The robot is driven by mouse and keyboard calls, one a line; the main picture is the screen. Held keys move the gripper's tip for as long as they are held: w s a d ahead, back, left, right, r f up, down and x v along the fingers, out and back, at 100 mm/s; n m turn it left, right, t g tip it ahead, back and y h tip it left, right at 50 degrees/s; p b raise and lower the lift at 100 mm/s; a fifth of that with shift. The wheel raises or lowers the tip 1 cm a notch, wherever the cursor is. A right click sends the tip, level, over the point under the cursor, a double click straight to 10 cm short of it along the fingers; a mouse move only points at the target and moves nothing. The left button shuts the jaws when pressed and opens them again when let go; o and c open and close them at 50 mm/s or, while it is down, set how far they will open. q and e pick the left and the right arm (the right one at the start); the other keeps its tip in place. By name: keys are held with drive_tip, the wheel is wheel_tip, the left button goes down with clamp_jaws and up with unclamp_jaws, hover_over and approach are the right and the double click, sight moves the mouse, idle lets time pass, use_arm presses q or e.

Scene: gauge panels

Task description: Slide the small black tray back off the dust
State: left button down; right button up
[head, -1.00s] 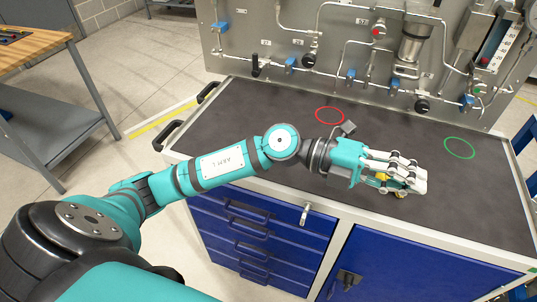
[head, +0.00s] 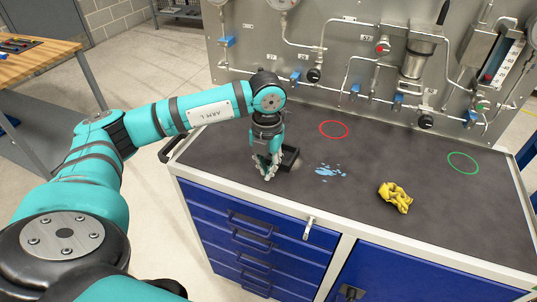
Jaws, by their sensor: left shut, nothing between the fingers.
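The small black tray (head: 291,156) lies on the dark worktop (head: 370,245), left of the middle and partly hidden behind my left gripper. My left gripper (head: 268,172) points down at the tray's near left side. Its fingers are shut with nothing between them; whether they touch the tray I cannot tell. A light blue patch of dust (head: 329,171) lies uncovered on the worktop to the right of the tray, apart from it. My right gripper is out of view.
A crumpled yellow cloth (head: 396,197) lies right of the dust. A red ring (head: 333,129) and a green ring (head: 463,162) mark the worktop. A gauge panel with pipes and blue valves (head: 375,65) stands along the back edge. The front right is clear.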

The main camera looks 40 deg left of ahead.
sight(271, 179)
use_arm(q)
wheel_tip(271, 179, down, 4)
drive_tip(key=shift+s+r+p, duration=0.1)
drive_tip(key=shift+p, duration=0.3)
drive_tip(key=w, duration=0.1)
drive_tip(key=w+p, duration=0.1)
drive_tip(key=shift+w+a+f, duration=0.35)
drive_tip(key=shift+w, duration=0.05)
drive_tip(key=shift+w+a+f+p, duration=0.15)
drive_tip(key=shift+w+p, duration=0.15)
drive_tip(key=shift+w, duration=0.35)
